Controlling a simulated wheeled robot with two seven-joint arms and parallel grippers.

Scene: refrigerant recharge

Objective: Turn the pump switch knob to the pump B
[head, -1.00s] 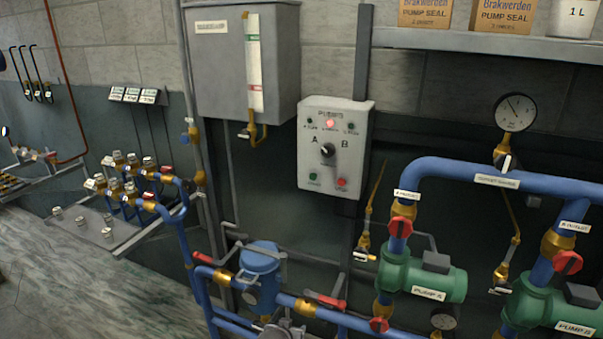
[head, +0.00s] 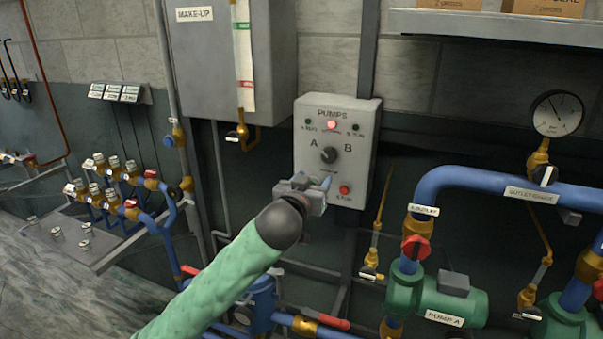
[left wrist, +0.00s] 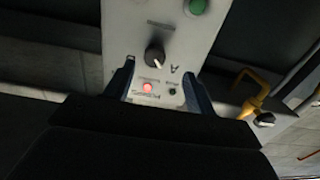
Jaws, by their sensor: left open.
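The pump switch knob (head: 329,155) is a small black knob on the light grey PUMPS panel (head: 362,140), between the letters A and B. In the left wrist view the knob (left wrist: 155,57) has a pale pointer mark and looks turned toward the A side. My left gripper (head: 312,182) is in front of the panel's lower part, below the knob, and hides the panel's lower left button. In the left wrist view its fingers (left wrist: 158,88) are apart, with the panel's lamps between them and nothing held. My right gripper is not in view.
A red lamp (head: 332,125) glows at the panel's top, and a red button (head: 344,189) sits lower right. The grey MAKE-UP tank (head: 205,60) hangs left of the panel. Blue pipes with red valve handles (head: 416,247) and green pump A (head: 450,300) are right and below.

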